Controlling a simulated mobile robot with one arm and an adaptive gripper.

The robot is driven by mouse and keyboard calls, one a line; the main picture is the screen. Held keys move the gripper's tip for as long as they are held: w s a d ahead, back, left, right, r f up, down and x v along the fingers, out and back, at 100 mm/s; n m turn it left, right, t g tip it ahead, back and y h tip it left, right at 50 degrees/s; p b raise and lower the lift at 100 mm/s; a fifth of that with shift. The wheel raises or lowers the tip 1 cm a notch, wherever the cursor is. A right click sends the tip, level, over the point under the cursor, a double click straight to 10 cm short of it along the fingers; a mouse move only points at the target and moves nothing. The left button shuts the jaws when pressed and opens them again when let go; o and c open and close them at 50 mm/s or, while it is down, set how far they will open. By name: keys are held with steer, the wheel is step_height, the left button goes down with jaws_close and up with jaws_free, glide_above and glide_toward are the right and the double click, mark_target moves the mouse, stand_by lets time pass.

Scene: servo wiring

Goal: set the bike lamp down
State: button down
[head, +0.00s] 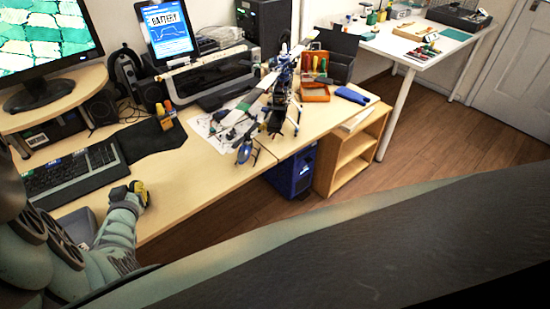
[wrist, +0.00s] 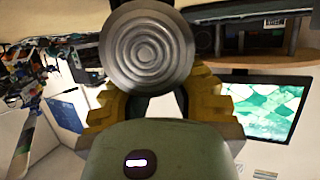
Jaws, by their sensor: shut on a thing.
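The bike lamp (wrist: 148,40) shows in the wrist view as a round grey disc with concentric rings. My gripper (wrist: 153,78) has its yellow fingers on either side of the lamp and is shut on it. In the head view my gripper (head: 139,188) is at the front edge of the wooden desk (head: 185,180), right of the keyboard. The lamp cannot be made out clearly there, and I cannot tell how high it is above the desk.
A keyboard (head: 75,172) and a dark mat (head: 150,140) lie left of the clear front strip of desk. A small blue helicopter (head: 244,148) and a larger one (head: 281,95) stand further right. A monitor (head: 45,45) is at the back left.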

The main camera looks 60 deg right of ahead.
steer(key=shift+r, duration=0.1)
steer(key=shift+w, duration=0.1)
steer(key=shift+f, duration=0.2)
steer(key=c, duration=1)
jaws_free()
steer(key=shift+c, duration=0.2)
steer(key=shift+r, duration=0.1)
